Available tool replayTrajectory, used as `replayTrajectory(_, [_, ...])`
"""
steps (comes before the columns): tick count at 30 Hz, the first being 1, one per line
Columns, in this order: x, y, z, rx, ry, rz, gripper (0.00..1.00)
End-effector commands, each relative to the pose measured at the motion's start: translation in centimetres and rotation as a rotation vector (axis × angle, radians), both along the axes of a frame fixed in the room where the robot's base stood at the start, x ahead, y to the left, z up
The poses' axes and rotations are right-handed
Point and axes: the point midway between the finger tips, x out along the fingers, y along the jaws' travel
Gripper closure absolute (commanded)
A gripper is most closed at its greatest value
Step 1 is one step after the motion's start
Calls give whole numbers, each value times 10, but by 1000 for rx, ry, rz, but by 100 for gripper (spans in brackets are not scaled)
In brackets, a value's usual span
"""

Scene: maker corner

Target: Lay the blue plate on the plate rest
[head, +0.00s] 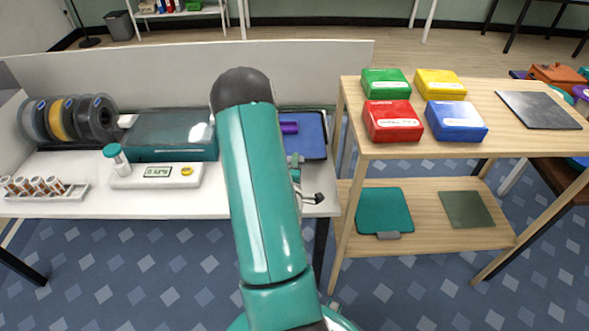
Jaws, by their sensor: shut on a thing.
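The blue plate (313,143) shows at the right end of the white table, partly hidden behind my arm. A dark rim or surface borders it. A purple piece (289,127) shows on or just above it. My gripper (295,163) is mostly hidden behind my arm; the little that shows is at the plate's near edge, and it is shut on the plate there. I cannot tell whether the plate is lifted. A flat dark grey square (540,109) lies on the wooden shelf top at the right; I cannot tell if it is the plate rest.
Red (392,121), green, yellow and blue boxes stand on the wooden shelf unit. Its lower shelf holds a teal plate (384,209) and a dark green square (466,209). The white table (230,200) carries spools, a teal box (170,140) and a scale-like device (157,175).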

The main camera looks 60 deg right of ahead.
Motion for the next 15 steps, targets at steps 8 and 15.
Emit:
replayTrajectory(8, [1,1,-25,0,0,0,100])
replayTrajectory(15, [1,1,-26,0,0,1,100])
